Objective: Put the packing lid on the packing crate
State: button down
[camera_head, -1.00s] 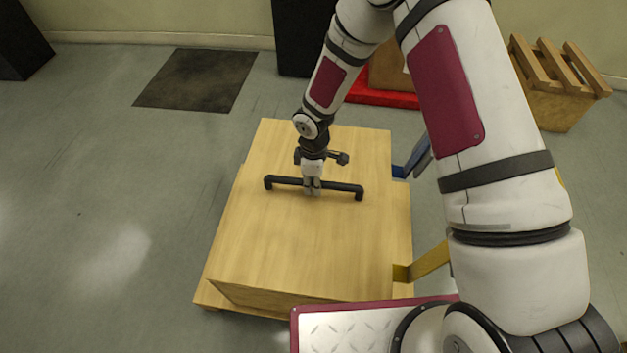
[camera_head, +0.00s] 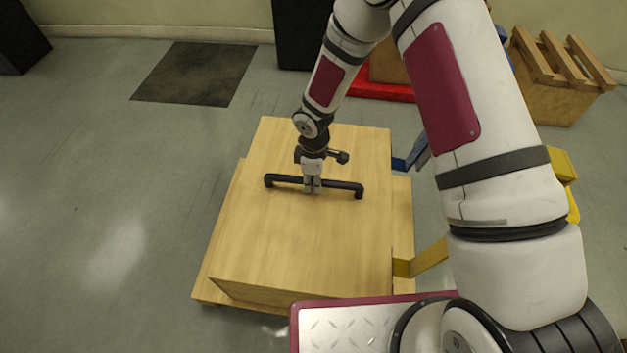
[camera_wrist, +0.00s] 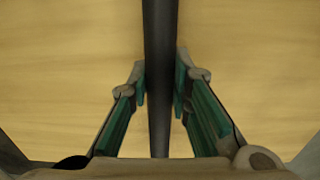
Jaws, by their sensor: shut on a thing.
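The packing lid (camera_head: 290,235) appears as a broad pale wooden panel with a black bar handle (camera_head: 342,187) across its top. It lies in front of me, in the middle of the head view. My gripper (camera_head: 312,189) points down and is shut on the handle near its middle. In the wrist view, the green-padded fingers (camera_wrist: 160,90) stand on both sides of the dark bar, with pale wood beneath. A wooden ledge (camera_head: 403,225) shows beyond the panel's right edge. I cannot tell whether it belongs to the lid or to a packing crate below; the underside is hidden.
A slatted wooden crate (camera_head: 553,90) stands at the back right. A red base (camera_head: 385,90) with a wooden box is partly behind my arm. A black cabinet (camera_head: 298,35) stands at the wall. A dark mat (camera_head: 195,73) lies back left. The left floor is clear.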

jog(key=shift+f, duration=0.25)
jog(key=c, duration=1.5)
grip_release()
jog(key=shift+o, duration=0.5)
jog(key=shift+s+f, duration=0.1)
notch_tip(320, 180, up, 12)
